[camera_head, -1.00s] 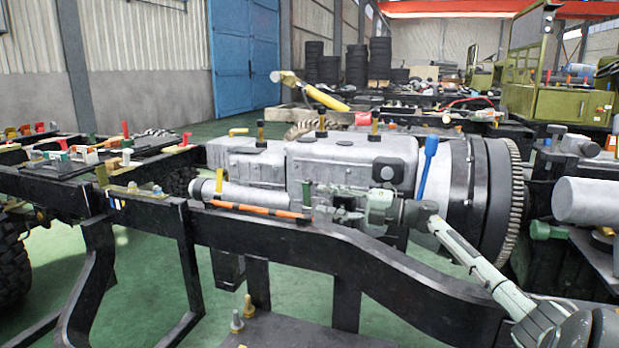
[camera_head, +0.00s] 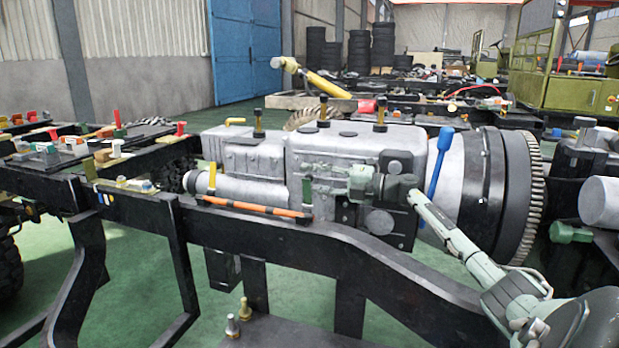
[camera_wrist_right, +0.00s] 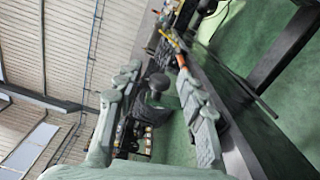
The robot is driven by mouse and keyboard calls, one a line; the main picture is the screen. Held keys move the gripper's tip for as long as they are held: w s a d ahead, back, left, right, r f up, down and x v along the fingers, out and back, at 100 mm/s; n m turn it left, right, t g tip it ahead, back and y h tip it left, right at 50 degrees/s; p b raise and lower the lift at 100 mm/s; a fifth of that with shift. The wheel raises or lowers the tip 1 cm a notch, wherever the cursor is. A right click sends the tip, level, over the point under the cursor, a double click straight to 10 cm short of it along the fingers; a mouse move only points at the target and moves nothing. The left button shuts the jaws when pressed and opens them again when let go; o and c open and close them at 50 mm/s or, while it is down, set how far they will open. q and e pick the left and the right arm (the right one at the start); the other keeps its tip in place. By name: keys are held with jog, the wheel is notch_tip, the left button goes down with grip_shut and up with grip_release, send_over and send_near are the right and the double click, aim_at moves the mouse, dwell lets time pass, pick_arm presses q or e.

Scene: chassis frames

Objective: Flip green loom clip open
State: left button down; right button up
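A small dark green upright clip (camera_head: 307,191) stands at the right end of the orange and black loom (camera_head: 255,208) on the near frame rail, in the head view. I take it to be the green loom clip; its flap is too small to read. My right gripper (camera_head: 328,178) reaches in from the right, just right of the clip, with a visible gap. In the right wrist view my right gripper (camera_wrist_right: 157,84) has its fingers spread with nothing between them. An orange stretch of loom (camera_wrist_right: 181,61) shows beyond the fingers; I cannot make out the clip there. My left gripper is out of view.
The black chassis rail (camera_head: 365,250) runs along the front below my right arm. The grey engine (camera_head: 340,145) stands close behind the gripper, with a blue lever (camera_head: 439,163) at its right. A yellow upright clip (camera_head: 212,177) is at the loom's left end.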

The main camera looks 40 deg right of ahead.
jog(key=shift+w+a, duration=0.15)
jog(key=shift+w, duration=0.2)
grip_shut()
